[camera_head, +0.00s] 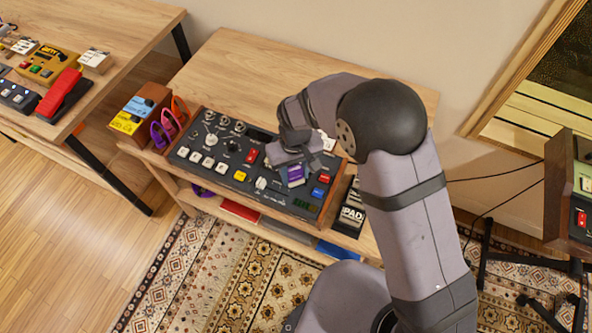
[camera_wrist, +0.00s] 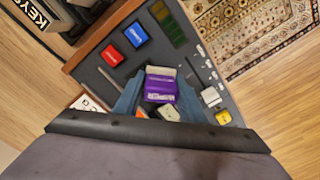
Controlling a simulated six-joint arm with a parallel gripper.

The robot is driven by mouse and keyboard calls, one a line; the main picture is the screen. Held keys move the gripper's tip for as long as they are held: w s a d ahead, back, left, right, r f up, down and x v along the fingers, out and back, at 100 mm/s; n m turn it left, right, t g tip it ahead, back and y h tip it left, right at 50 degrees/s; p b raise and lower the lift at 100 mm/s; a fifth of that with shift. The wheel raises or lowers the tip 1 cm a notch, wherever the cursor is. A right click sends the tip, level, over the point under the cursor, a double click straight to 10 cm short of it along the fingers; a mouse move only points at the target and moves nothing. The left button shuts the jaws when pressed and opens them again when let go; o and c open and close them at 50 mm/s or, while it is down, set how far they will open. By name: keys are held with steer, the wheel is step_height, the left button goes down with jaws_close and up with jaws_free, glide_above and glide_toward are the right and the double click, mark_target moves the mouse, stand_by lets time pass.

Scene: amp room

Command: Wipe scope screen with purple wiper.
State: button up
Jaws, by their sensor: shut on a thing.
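My gripper (camera_wrist: 158,98) is shut on the purple wiper (camera_wrist: 160,86), with a finger on each side of it; the wiper has a pale edge at its far end. In the head view my gripper (camera_head: 287,163) holds the wiper (camera_head: 296,175) over the right part of the dark control console. The scope screen (camera_wrist: 170,26), a small dark green gridded panel, lies beyond the wiper, apart from it in the picture. In the head view the screen (camera_head: 303,204) is near the console's front right edge. I cannot tell whether the wiper touches the console.
The console (camera_head: 211,177) carries knobs, switches and buttons, including a red button (camera_wrist: 112,56) and a blue button (camera_wrist: 136,35) near the wiper. A dark boxed item (camera_head: 350,212) stands right of it. Purple and orange clips (camera_head: 171,118) hang at its left.

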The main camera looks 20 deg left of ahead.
steer(key=w, duration=0.5)
step_height(320, 180, up, 3)
steer(key=shift+w+f+p, duration=0.1)
steer(key=shift+p, duration=0.65)
steer(key=shift+r+p, duration=0.6)
steer(key=shift+r, duration=0.05)
steer(key=shift+r+p, duration=1.55)
steer(key=shift+r, duration=0.5)
steer(key=shift+d+r+p, duration=0.1)
steer(key=shift+r+p, duration=0.05)
steer(key=shift+p, duration=0.55)
steer(key=shift+f, duration=0.3)
